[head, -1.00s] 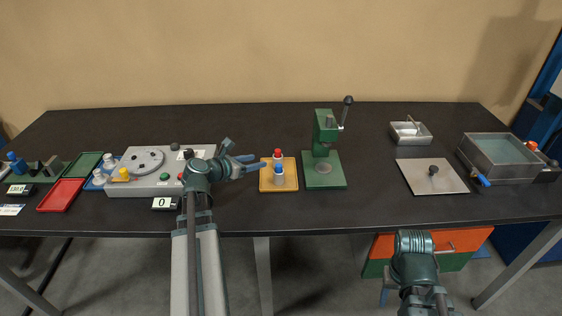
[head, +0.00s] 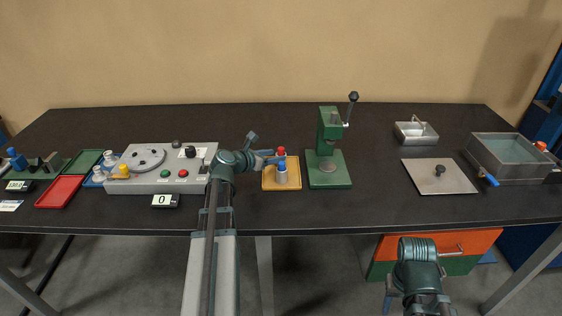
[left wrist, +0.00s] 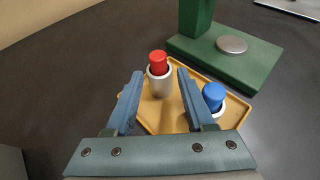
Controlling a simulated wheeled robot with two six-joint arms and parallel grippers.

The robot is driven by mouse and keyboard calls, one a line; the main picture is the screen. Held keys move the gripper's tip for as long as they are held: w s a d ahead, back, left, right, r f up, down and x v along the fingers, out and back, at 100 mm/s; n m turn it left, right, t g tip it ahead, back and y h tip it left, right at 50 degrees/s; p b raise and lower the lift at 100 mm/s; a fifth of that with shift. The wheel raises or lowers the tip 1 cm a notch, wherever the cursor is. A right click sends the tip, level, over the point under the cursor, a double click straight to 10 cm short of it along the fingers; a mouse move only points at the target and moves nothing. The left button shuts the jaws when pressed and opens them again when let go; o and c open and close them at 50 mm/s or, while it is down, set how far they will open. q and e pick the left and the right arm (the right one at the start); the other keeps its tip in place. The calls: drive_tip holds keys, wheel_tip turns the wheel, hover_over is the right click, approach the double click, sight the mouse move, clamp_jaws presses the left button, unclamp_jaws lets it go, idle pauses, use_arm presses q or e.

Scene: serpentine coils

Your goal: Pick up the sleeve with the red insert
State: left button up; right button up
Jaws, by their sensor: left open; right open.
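The sleeve with the red insert (left wrist: 159,80) is a pale upright cylinder with a red top, standing on a yellow tray (left wrist: 157,119). In the head view its red top (head: 281,151) shows at the back of the tray. A similar sleeve with a blue insert (left wrist: 214,97) stands at the tray's right; it also shows in the head view (head: 281,173). My left gripper (left wrist: 155,75) is open, its blue fingers low over the tray, one on each side of the red-insert sleeve. The blue-insert sleeve is outside the right finger, very close to it. My right gripper (head: 388,303) is low in front of the table, partly hidden.
A green press (head: 329,168) stands just right of the tray. A grey control box (head: 155,180) with buttons is left of it, with red (head: 60,191) and green trays further left. A metal plate (head: 437,177) and basin lie right.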

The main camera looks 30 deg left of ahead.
use_arm(q)
drive_tip(key=w+f, duration=0.1)
drive_tip(key=w+b, duration=0.1)
drive_tip(key=w+f+b, duration=0.1)
drive_tip(key=shift+w+d+f, duration=0.25)
drive_tip(key=shift+w+f, duration=0.1)
drive_tip(key=shift+w+d+b, duration=0.1)
drive_tip(key=shift+w+b, duration=0.2)
clamp_jaws()
